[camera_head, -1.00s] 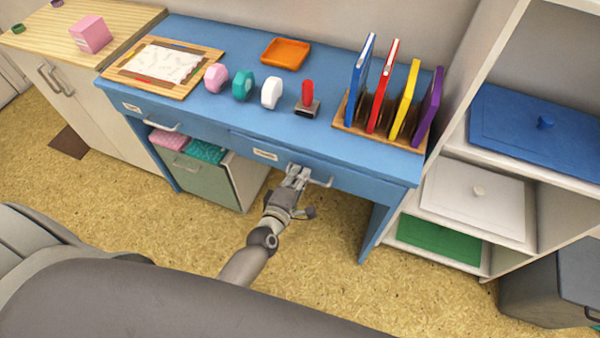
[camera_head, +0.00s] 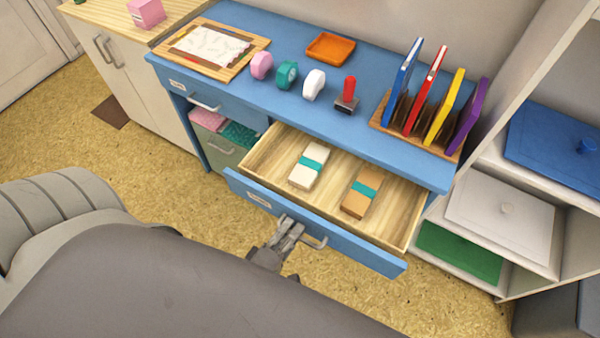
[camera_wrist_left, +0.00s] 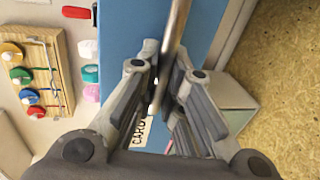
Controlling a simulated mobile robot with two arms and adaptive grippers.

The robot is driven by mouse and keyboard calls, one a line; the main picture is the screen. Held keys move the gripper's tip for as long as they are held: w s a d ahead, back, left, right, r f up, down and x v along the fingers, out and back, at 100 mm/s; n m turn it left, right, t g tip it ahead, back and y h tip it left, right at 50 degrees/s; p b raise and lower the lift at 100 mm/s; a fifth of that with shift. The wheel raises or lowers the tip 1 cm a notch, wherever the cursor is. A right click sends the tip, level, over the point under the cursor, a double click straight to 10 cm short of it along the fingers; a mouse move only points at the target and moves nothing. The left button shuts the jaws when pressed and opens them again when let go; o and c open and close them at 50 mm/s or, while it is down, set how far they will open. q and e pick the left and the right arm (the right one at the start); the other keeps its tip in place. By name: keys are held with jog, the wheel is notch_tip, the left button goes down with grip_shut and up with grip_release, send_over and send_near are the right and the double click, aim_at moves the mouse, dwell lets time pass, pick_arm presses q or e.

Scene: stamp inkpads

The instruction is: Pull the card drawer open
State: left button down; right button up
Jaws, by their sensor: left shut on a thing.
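The card drawer (camera_head: 320,222) of the blue desk stands well out, with its pale wood inside showing. It holds a white banded card stack (camera_head: 304,176) and a tan banded card stack (camera_head: 356,203). My left gripper (camera_head: 290,226) is at the drawer's blue front and shut on its metal handle (camera_head: 317,241). In the left wrist view the handle (camera_wrist_left: 177,28) runs between the two fingers (camera_wrist_left: 163,85). A label reading "CARD" (camera_wrist_left: 139,132) shows beside them, partly covered by a finger. My right gripper is not in view.
On the desk top (camera_head: 250,105) stand a stamp with a red handle (camera_head: 347,95), pink, teal and white round items, an orange tray (camera_head: 331,47) and a rack of colored folders. White shelves (camera_head: 480,165) stand close on the right. Open floor (camera_head: 150,165) lies in front.

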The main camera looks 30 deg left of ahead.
pick_arm(q)
jog(key=shift+s, duration=0.75)
jog(key=c, duration=1.5)
grip_release()
jog(key=v, duration=1.2)
